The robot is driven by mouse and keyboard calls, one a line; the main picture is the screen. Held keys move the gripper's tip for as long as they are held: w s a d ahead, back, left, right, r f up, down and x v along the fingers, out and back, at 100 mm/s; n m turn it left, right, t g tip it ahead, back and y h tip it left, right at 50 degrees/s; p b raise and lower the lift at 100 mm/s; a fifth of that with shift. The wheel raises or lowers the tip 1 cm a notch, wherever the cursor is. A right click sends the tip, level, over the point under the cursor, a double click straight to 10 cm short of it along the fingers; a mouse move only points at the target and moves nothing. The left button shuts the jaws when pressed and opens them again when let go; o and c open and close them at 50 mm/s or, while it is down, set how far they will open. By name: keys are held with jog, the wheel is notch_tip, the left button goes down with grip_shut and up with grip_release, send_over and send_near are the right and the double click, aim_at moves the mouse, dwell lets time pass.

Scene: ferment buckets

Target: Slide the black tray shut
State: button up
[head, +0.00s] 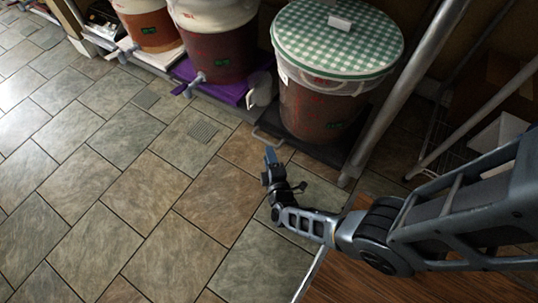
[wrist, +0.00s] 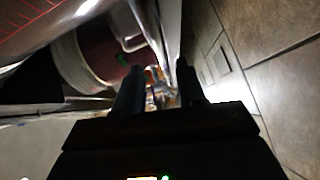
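The black tray (head: 300,149) lies low at floor level under a dark red bucket (head: 318,108) with a green checked cloth lid. A pale metal loop handle (head: 268,138) sits at the tray's front left edge. I cannot tell how far out the tray stands. My gripper (head: 270,156) is just in front of the handle on the floor side, pointing towards it, and looks apart from it. In the wrist view my gripper's two dark fingers (wrist: 158,82) are spread with a gap between them and nothing clearly held. The tray is too dark to make out there.
More buckets stand to the left, one above a purple tray (head: 212,84). A white object (head: 261,89) hangs beside the black tray's bucket. A grey metal post (head: 395,95) rises to the right. A wooden surface (head: 400,280) fills the lower right. Tiled floor (head: 130,190) is clear.

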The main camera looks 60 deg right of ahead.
jog(key=s+d+f+m+g+y+b, duration=0.2)
jog(key=s+f+m+g, duration=0.35)
jog(key=m, duration=0.55)
jog(key=m+t+y+b, duration=0.45)
jog(key=m+t, duration=0.45)
jog(key=m, duration=1.6)
send_near(268, 143)
jog(key=w, duration=0.3)
jog(key=shift+g, duration=0.25)
jog(key=x, duration=0.2)
jog(key=b+x, duration=0.1)
jog(key=x, duration=0.1)
jog(key=b+x, duration=0.1)
jog(key=x, duration=0.2)
jog(key=shift+d+f, duration=0.2)
jog(key=shift+d, duration=0.2)
grip_shut()
